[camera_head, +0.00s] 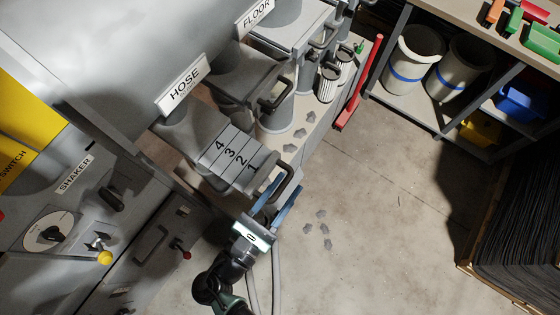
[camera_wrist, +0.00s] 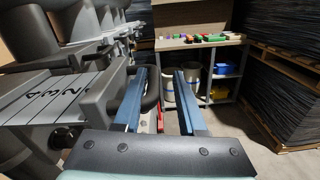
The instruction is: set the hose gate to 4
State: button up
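The hose gate (camera_head: 232,157) is a grey sliding plate under the HOSE sign (camera_head: 184,85). It sticks out of its housing, and the marks 4, 3, 2 and 1 all show, with 4 nearest the housing. Its dark loop handle (camera_head: 290,182) is at the outer end. My gripper (camera_head: 280,190) is at this handle, its two blue fingers apart. In the wrist view, the handle bar (camera_wrist: 150,90) shows between the fingers, close to the left one, which appears to pass through the loop. Whether it touches the handle I cannot tell. The numbered plate (camera_wrist: 47,97) lies to the left there.
The neighbouring gate under the FLOOR sign (camera_head: 255,14) has its own handle (camera_head: 275,99). A control panel with a yellow knob (camera_head: 105,258) is at lower left. A workbench with white buckets (camera_head: 412,58) stands at the back. Open floor (camera_head: 360,215) lies right of the handle.

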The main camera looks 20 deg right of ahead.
jog(key=shift+w+a, duration=0.1)
jog(key=shift+w, duration=0.05)
dwell(0.4)
jog(key=shift+s+a, duration=0.25)
jog(key=shift+a, duration=0.05)
jog(key=b+v, duration=0.3)
jog(key=v, duration=0.9)
jog(key=shift+s, duration=0.1)
